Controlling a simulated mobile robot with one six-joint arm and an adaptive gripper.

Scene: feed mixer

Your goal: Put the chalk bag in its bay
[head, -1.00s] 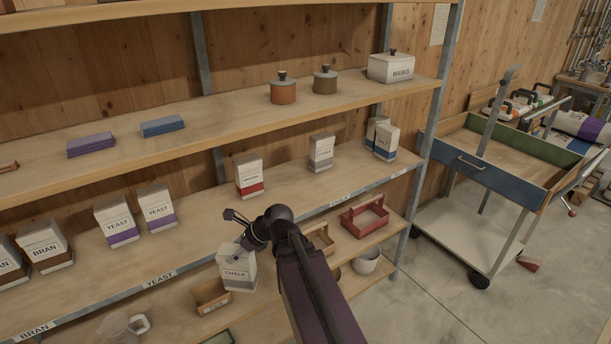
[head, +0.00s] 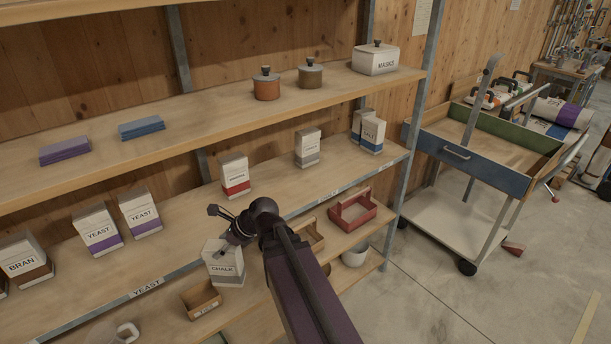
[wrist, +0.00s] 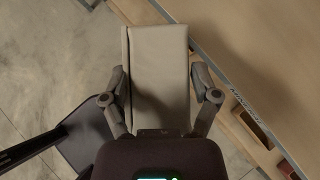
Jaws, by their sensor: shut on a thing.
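The chalk bag (head: 223,268) is a pale box-like bag with a grey band and the word CHALK, upright in front of the shelf's edge in the head view. My gripper (head: 233,237) is shut on its upper part. In the wrist view the bag's plain pale face (wrist: 158,75) lies between the two fingers of my gripper (wrist: 160,90). On the middle shelf (head: 275,185), a similar grey-banded bag (head: 308,148) stands behind a small edge label (head: 329,193) that seems to read CHALK. Bare board shows in front of that bag.
A red-banded bag (head: 235,175) stands left of the grey-banded one, and blue-banded salt bags (head: 371,135) stand right. Yeast bags (head: 140,212) are farther left. The upper shelf (head: 215,120) hangs above. Below are a wooden bin (head: 201,298) and red caddy (head: 352,210). A trolley (head: 485,165) stands right.

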